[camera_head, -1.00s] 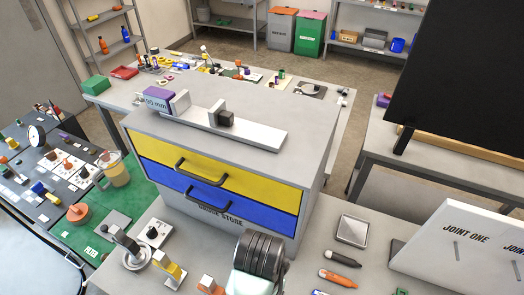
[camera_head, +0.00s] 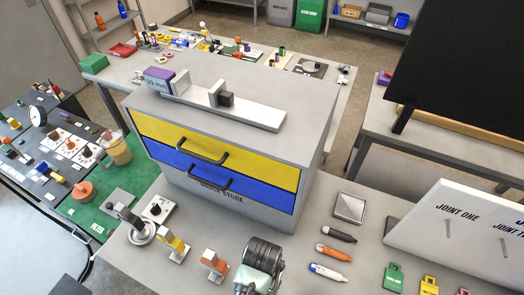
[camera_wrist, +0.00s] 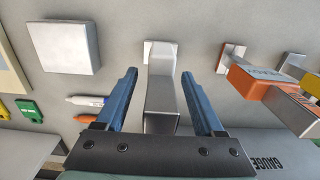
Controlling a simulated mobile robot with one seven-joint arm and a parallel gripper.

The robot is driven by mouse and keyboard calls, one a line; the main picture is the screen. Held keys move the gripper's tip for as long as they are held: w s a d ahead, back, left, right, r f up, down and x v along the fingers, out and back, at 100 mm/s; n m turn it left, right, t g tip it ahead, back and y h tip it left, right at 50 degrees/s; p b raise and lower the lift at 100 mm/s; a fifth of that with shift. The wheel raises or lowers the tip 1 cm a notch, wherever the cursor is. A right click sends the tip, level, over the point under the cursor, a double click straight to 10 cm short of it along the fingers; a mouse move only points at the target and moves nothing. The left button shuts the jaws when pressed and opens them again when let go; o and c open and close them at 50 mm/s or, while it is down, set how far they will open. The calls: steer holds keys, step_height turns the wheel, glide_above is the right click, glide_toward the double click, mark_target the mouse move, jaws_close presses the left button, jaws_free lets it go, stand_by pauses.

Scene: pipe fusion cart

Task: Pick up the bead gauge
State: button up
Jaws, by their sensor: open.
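A plain grey upright block with a small pale plate at its far end, which I take for the bead gauge (camera_wrist: 162,98), stands between my fingers in the wrist view. No label is readable on it. My gripper (camera_wrist: 158,85) is open, with one blue finger on each side of the block and a visible gap on both sides. In the head view my pale green wrist and dark ribbed arm cover this spot, so the block is hidden there. An orange-topped gauge (camera_wrist: 262,85) stands to the right in the wrist view; it also shows in the head view (camera_head: 213,263).
The grey gauge store cabinet (camera_head: 217,211) with yellow and blue drawers stands behind. A yellow gauge (camera_head: 173,247) stands left of the orange one. Several markers (camera_head: 333,252), a metal plate (camera_head: 349,208) and tags (camera_head: 393,277) lie to the right. A white block (camera_wrist: 62,46) is at the wrist view's upper left.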

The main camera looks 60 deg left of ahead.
jaws_close()
stand_by(1.4)
